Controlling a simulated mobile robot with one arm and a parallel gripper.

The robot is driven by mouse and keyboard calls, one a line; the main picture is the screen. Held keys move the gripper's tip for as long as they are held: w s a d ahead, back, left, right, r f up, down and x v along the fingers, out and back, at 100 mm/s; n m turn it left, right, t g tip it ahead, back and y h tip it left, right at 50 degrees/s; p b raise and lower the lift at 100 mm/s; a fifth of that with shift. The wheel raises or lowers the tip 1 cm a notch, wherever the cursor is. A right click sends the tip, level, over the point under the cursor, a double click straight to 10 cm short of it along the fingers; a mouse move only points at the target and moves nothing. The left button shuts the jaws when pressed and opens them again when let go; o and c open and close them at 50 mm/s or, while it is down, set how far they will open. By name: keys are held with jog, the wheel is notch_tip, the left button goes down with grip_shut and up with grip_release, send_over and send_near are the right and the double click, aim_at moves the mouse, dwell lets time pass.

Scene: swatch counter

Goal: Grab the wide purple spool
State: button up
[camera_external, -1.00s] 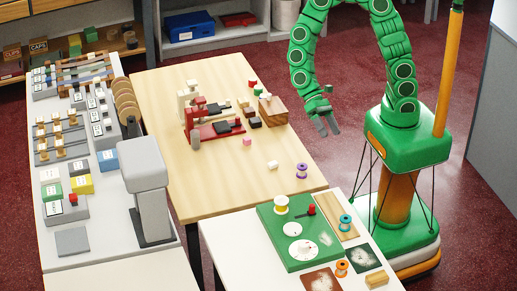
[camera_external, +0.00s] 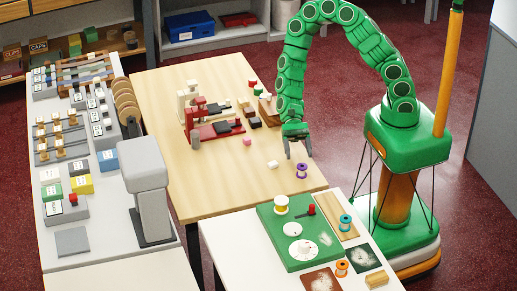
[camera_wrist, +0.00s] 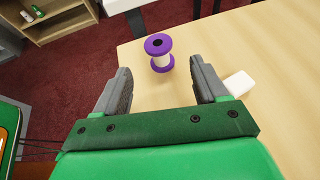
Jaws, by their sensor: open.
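The purple spool (camera_external: 302,171) stands upright near the front right corner of the wooden table (camera_external: 225,185). It has purple flanges and a pale middle. In the wrist view the spool (camera_wrist: 159,53) is beyond the fingertips, roughly between their lines, with nothing touching it. My gripper (camera_external: 298,155) is open and empty, pointing down, just above and behind the spool in the external view. Its two grey fingers also show in the wrist view (camera_wrist: 160,80).
A white block (camera_external: 272,164) lies left of the spool, and close by the right finger in the wrist view (camera_wrist: 239,84). A pink block (camera_external: 247,142) lies farther back. A white table (camera_external: 235,240) in front carries a green board (camera_external: 270,225) with a yellow spool (camera_external: 281,204).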

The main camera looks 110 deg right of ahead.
aim_at(302, 166)
jog(key=shift+x, duration=3.85)
jog(key=shift+r, duration=0.25)
jog(key=shift+c, duration=0.2)
jog(key=c, duration=1)
jog(key=shift+r, duration=0.1)
